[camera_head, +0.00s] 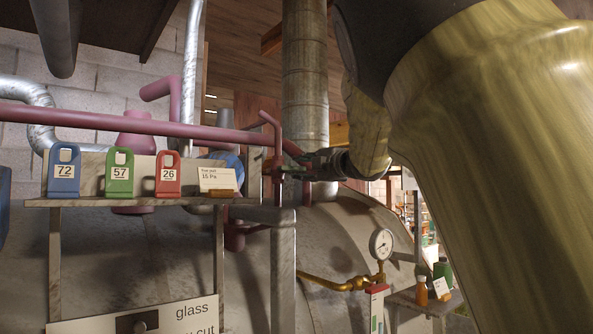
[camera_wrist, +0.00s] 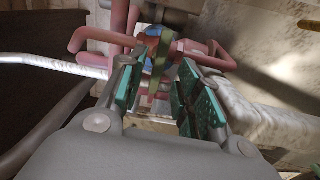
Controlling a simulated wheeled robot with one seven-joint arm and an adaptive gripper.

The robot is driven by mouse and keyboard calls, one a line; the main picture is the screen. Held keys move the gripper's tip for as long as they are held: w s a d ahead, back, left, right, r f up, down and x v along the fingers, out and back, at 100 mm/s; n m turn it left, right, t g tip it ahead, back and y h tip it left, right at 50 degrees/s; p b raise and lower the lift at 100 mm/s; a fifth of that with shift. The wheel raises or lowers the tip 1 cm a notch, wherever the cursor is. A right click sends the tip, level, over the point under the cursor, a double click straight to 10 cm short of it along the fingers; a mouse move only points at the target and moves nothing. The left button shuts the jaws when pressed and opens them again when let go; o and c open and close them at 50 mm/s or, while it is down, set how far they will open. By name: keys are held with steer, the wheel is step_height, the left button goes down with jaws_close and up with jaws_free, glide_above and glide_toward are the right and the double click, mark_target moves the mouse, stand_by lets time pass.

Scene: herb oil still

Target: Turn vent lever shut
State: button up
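My gripper (camera_head: 287,172) reaches in from the right in the head view, level with pink pipework beside the shelf's right end. A bent pink handle (camera_head: 275,128) rises right at the fingertips; I cannot tell for sure whether it is the vent lever. In the wrist view my gripper (camera_wrist: 163,62) has its green-padded fingers apart. A narrow olive-green bar (camera_wrist: 161,66) shows between the pads, with a visible gap to the right-hand pads. Contact with it is unclear. Pink bent rods (camera_wrist: 88,36) show beyond the fingertips. My arm covers the right of the head view.
A shelf (camera_head: 120,202) holds a blue tag (camera_head: 64,182), a green tag (camera_head: 119,184), a red tag (camera_head: 167,185) and a card (camera_head: 217,179). A long pink pipe (camera_head: 110,122) runs above. A pressure gauge (camera_head: 382,243) on a brass pipe stands lower right. A metal post (camera_head: 283,270) stands below my gripper.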

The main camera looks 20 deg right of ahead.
steer(key=v, duration=0.7)
